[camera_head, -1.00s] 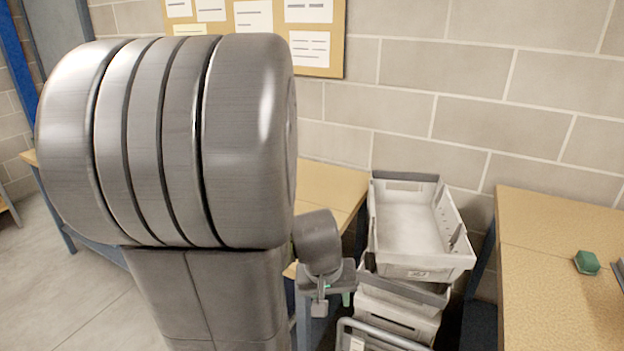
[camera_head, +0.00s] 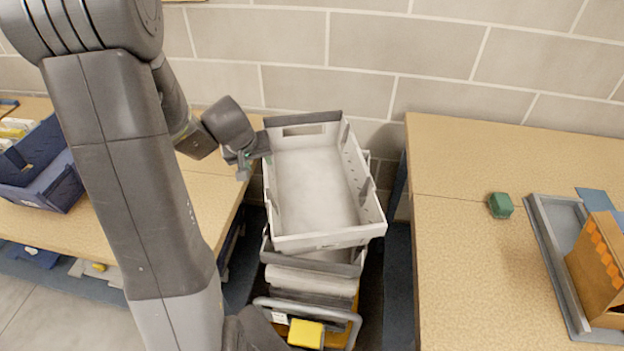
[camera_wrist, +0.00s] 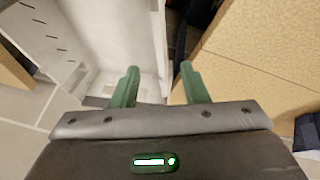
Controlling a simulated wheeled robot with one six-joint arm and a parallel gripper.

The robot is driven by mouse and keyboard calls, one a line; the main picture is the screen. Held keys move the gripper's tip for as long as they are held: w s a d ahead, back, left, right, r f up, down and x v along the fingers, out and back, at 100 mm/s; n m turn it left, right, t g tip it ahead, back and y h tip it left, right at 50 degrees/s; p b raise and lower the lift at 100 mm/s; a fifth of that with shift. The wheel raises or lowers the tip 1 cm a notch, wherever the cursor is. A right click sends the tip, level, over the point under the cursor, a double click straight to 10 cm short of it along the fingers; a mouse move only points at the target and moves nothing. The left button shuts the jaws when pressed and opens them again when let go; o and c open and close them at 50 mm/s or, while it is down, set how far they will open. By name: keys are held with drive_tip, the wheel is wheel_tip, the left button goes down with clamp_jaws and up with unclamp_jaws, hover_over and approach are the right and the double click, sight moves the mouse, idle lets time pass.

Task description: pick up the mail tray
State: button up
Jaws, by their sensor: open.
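The mail tray is probably the pale grey, empty open tray (camera_head: 355,215) on top of a stack between two tables. It also fills the upper left of the wrist view (camera_wrist: 105,45). My gripper (camera_head: 255,165) is at the tray's left long wall, near its far left corner. In the wrist view my gripper (camera_wrist: 160,84) is open, with green fingers. One finger overlaps the tray side and the other the dark gap outside, with the wall edge between them in the picture. I cannot tell whether they touch it.
More trays (camera_head: 310,283) are stacked below, by a cart handle and a yellow block (camera_head: 306,333). The right table (camera_head: 450,250) holds a green block (camera_head: 500,205) and a grey tray (camera_head: 545,245) with a brown box. A navy bin (camera_head: 50,195) stands on the left table.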

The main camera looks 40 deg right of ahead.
sight(265, 175)
drive_tip(key=b+x, duration=0.1)
drive_tip(key=x, duration=0.5)
drive_tip(key=shift+d, duration=0.1)
drive_tip(key=x, duration=0.1)
drive_tip(key=b+x, duration=0.1)
drive_tip(key=x, duration=0.1)
drive_tip(key=b+x, duration=0.1)
drive_tip(key=shift+s+f, duration=0.15)
drive_tip(key=shift+f, duration=0.7)
clamp_jaws()
drive_tip(key=shift+r, duration=0.15)
idle(0.3)
